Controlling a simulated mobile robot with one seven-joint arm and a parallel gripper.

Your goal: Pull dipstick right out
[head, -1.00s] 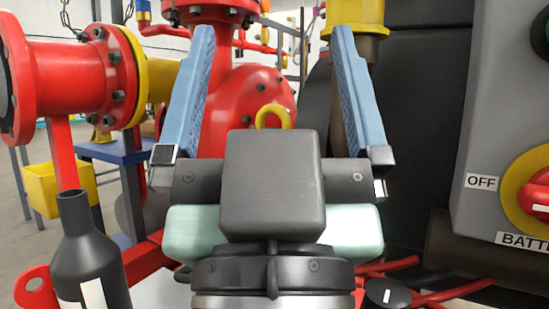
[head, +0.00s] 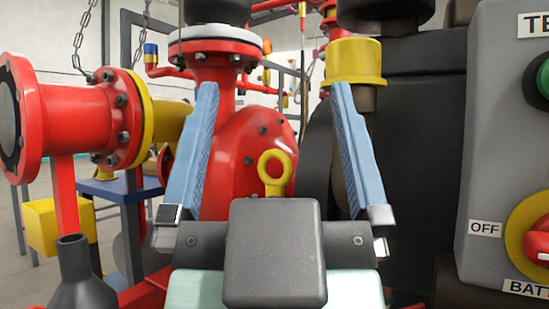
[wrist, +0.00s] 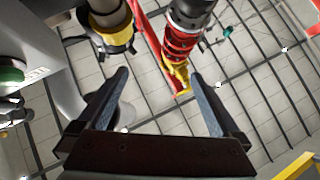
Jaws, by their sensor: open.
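The dipstick shows in the head view as a yellow ring handle (head: 273,165) on a short yellow stem. It stands upright in front of the red pump casing (head: 245,150). My gripper (head: 275,90) is open and empty, its two blue fingers pointing up and away. In the picture the ring lies between the fingers, just above the dark gripper body, which hides its lower part. I cannot tell the depth between them, and no finger touches the ring. In the wrist view my open gripper (wrist: 160,75) has nothing between its fingers; I cannot clearly make out the dipstick there.
A yellow collar (head: 354,62) on a pipe stands near the right finger. A grey panel with a red and yellow switch (head: 535,235) stands at right. A red flanged pipe (head: 75,118) and a dark bottle (head: 80,280) are at left. A yellow bin (head: 45,225) stands behind.

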